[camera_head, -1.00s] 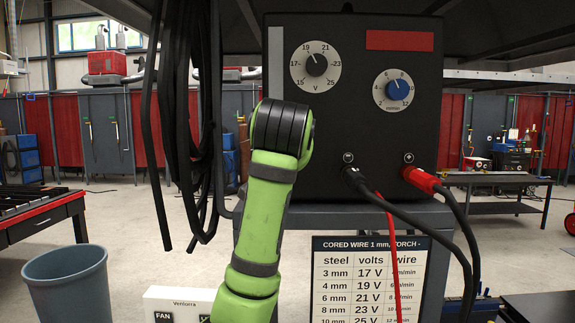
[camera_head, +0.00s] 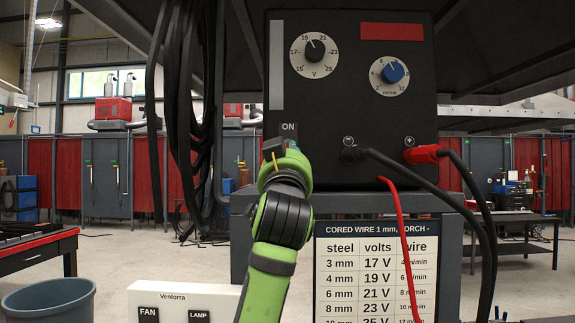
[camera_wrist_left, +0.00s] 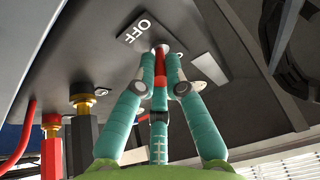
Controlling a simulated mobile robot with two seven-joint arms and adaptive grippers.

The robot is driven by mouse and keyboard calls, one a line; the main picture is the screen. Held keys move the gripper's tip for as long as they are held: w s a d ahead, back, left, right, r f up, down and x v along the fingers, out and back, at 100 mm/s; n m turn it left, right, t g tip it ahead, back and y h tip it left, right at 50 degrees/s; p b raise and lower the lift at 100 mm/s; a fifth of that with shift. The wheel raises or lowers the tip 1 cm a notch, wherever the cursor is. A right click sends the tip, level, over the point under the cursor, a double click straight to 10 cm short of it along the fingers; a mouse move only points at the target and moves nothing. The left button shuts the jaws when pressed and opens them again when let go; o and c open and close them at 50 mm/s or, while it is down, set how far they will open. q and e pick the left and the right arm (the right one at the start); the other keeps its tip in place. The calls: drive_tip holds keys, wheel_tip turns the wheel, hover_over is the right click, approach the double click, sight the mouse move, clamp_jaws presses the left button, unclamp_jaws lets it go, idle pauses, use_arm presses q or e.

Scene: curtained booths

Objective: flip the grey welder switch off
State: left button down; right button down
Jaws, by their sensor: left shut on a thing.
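The dark welder box (camera_head: 350,100) stands in the middle of the head view, with a grey stripe (camera_head: 276,65) on its left. An ON label (camera_head: 289,127) shows just above my left gripper (camera_head: 274,150). My wrist hides the switch there. In the left wrist view, a lever with a red sleeve (camera_wrist_left: 160,68) rises between the teal fingers of my left gripper (camera_wrist_left: 161,56). The fingers are closed around it. An OFF label (camera_wrist_left: 140,30) lies beside its base. Which way the lever is tilted is hard to tell. My right gripper is not seen.
Black and red cables (camera_head: 405,240) hang in front of the welder's right side. Black hoses (camera_head: 185,100) hang at its left. A settings chart (camera_head: 375,265) is below. A white FAN and LAMP switch box (camera_head: 180,300) and a grey bin (camera_head: 52,300) stand at lower left.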

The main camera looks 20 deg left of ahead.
use_arm(q)
drive_tip(key=shift+t+y, duration=0.3)
drive_tip(key=shift+s+r, duration=0.1)
drive_tip(key=shift+r, duration=0.1)
drive_tip(key=c, duration=1.3)
unclamp_jaws()
drive_tip(key=shift+f, duration=0.25)
drive_tip(key=shift+f+b, duration=0.1)
drive_tip(key=shift+b, duration=0.2)
drive_tip(key=v, duration=1.1)
drive_tip(key=shift+s+f, duration=0.1)
drive_tip(key=shift+s, duration=0.2)
